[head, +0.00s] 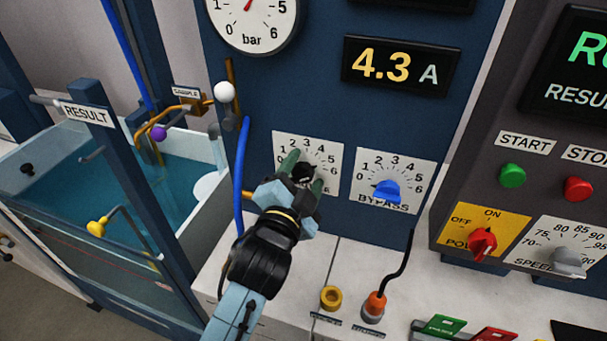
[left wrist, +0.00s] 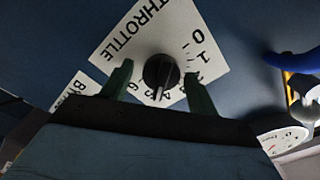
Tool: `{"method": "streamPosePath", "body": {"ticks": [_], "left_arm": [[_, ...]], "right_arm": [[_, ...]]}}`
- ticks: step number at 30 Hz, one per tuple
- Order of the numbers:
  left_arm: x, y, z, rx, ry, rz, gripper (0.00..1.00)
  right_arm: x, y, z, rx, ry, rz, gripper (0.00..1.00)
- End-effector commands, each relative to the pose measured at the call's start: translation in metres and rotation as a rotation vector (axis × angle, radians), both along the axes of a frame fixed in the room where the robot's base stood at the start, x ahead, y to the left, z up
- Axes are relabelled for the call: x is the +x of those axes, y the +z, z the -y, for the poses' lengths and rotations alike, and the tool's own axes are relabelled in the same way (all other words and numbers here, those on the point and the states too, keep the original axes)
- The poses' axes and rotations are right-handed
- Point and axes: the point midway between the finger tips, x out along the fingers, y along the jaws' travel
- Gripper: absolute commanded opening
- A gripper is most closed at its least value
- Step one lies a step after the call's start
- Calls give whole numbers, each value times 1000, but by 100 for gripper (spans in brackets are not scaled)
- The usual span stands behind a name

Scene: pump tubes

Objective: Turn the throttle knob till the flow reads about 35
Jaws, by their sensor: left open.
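The black throttle knob (left wrist: 161,72) sits on a white dial plate (left wrist: 128,45) marked THROTTLE in the left wrist view. Its white pointer line aims near the 5 in that view. In the head view the throttle plate (head: 334,152) is partly covered by my left gripper (head: 305,172). My left gripper's green fingers also show in the left wrist view (left wrist: 158,88), one on each side of the knob with gaps, open. No flow reading is visible; the display (head: 395,66) shows 4.3 A. The right gripper is not in view.
The bypass dial with its blue knob (head: 387,192) is just right of the throttle. A blue tube (head: 241,175) hangs close left of my gripper. The pressure gauge (head: 252,20) is above. The water tank (head: 100,175) is at left, the red power knob (head: 482,242) at right.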

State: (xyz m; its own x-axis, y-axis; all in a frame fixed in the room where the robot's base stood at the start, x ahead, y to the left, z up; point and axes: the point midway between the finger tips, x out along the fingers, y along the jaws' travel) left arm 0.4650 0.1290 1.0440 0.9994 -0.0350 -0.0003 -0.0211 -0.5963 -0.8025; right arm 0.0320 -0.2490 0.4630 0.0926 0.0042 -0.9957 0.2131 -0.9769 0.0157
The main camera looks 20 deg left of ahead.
Motion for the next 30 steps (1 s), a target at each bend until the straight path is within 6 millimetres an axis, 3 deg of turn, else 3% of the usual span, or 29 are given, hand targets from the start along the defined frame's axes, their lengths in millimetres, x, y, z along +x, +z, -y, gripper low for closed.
{"method": "streamPosePath", "body": {"ticks": [4,14,18,24,30], "left_arm": [[0,0,0,0,0,0,60],[0,0,0,0,0,0,16],[0,1,0,-33,0,-4,15],[0,5,-1,-234,2,-12,15],[0,3,-2,-351,2,-13,15]], "right_arm": [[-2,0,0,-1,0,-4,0],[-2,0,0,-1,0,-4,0],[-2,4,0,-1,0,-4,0],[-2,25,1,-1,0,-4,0],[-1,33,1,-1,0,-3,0]]}}
